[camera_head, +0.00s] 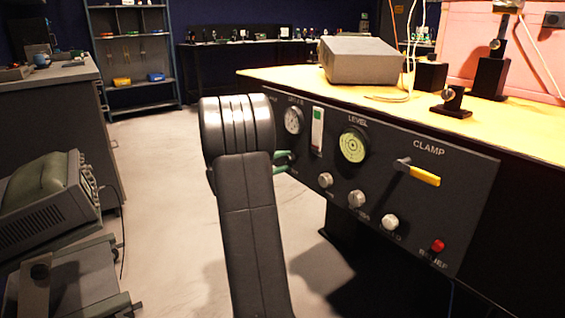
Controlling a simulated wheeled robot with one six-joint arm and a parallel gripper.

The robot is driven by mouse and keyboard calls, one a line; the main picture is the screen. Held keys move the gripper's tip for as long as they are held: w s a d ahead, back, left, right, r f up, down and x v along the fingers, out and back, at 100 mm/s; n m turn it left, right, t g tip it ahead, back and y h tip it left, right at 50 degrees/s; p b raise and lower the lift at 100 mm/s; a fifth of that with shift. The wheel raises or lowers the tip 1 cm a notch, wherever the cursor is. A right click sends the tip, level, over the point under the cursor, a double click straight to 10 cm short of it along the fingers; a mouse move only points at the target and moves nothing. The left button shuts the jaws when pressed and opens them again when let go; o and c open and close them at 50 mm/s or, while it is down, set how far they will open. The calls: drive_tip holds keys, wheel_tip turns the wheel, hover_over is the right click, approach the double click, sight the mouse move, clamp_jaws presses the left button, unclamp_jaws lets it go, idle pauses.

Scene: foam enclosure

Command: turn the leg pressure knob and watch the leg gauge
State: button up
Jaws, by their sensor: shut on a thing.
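A dark control panel (455,205) fronts the yellow-topped bench. Its round white leg gauge (293,120) sits at the left, its left edge close to my arm; its label and needle are too small to read surely. My gripper (284,162) shows only as green fingertips beside my dark arm, at the panel below this gauge. It is shut on a knob that my arm and the fingers mostly hide. Three pale knobs are in plain view to the right: one (325,180), a second (356,198) and a third (390,221).
The panel also carries a green level dial (352,146), a yellow clamp lever (424,175) and a red relief button (438,246). A grey box (361,60) stands on the bench top. Grey equipment (45,205) stands at left. Pale floor (165,150) between is clear.

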idle(0.3)
drive_tip(key=o, duration=1)
drive_tip(key=p+v, duration=0.3)
drive_tip(key=v, duration=1.1)
drive_tip(key=shift+w+f+p, duration=0.1)
drive_tip(key=shift+p, duration=0.25)
drive_tip(key=shift+d, duration=0.1)
drive_tip(key=b+x, duration=0.3)
drive_tip(key=x, duration=1)
drive_tip(key=shift+w+d+b, duration=0.25)
drive_tip(key=shift+d+b, duration=0.05)
drive_tip(key=shift+b, duration=0.05)
